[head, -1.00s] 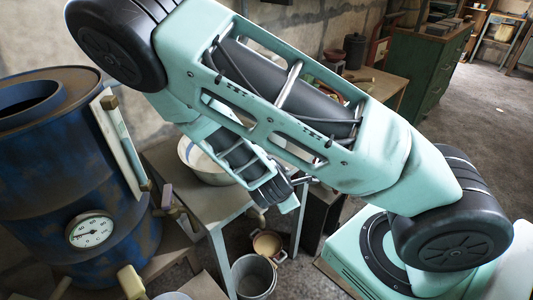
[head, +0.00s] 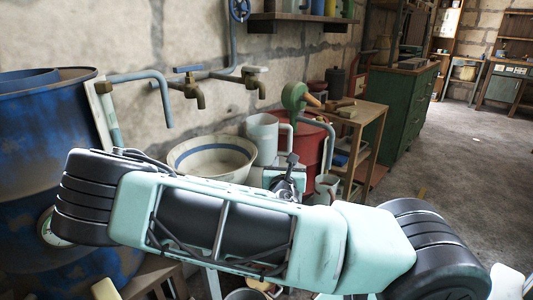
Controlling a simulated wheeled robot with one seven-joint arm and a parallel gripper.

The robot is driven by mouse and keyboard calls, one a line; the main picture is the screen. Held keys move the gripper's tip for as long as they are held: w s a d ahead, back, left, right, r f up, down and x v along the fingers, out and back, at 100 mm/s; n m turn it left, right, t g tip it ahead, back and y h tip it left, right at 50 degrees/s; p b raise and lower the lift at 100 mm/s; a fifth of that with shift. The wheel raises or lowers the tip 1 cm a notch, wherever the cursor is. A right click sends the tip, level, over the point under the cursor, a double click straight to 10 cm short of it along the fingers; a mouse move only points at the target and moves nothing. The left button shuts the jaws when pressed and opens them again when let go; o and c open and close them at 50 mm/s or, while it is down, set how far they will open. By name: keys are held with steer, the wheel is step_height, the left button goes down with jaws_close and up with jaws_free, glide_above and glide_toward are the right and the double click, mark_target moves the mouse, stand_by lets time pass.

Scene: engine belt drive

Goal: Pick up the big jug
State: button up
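The big jug (head: 262,139) looks like a tall pale-grey vessel with a handle on its right side. It stands upright behind my arm, just right of a wide white basin (head: 212,157) with a blue band. My gripper (head: 288,172) shows only in part beyond my forearm, as dark and grey pieces low and to the right of the jug. A gap seems to lie between the gripper and the jug, but the depth is hard to judge. The fingers are too small and covered to tell whether they are open. The jug's lower part is hidden.
A red drum (head: 313,146) stands right of the jug, with a green tool-like object (head: 293,97) above it. A smaller grey mug (head: 326,188) is in front. Wall taps (head: 252,80) hang above the basin. A blue barrel (head: 45,150) fills the left. Floor at right is clear.

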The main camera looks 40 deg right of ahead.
mark_target(290, 145)
steer(key=b+x, duration=0.3)
steer(key=x, duration=0.5)
steer(key=shift+d, duration=0.3)
steer(key=shift+b+x, duration=0.65)
steer(key=shift+x, duration=2.05)
steer(key=shift+s+d+f, duration=0.1)
steer(key=shift+s, duration=0.05)
jaws_close()
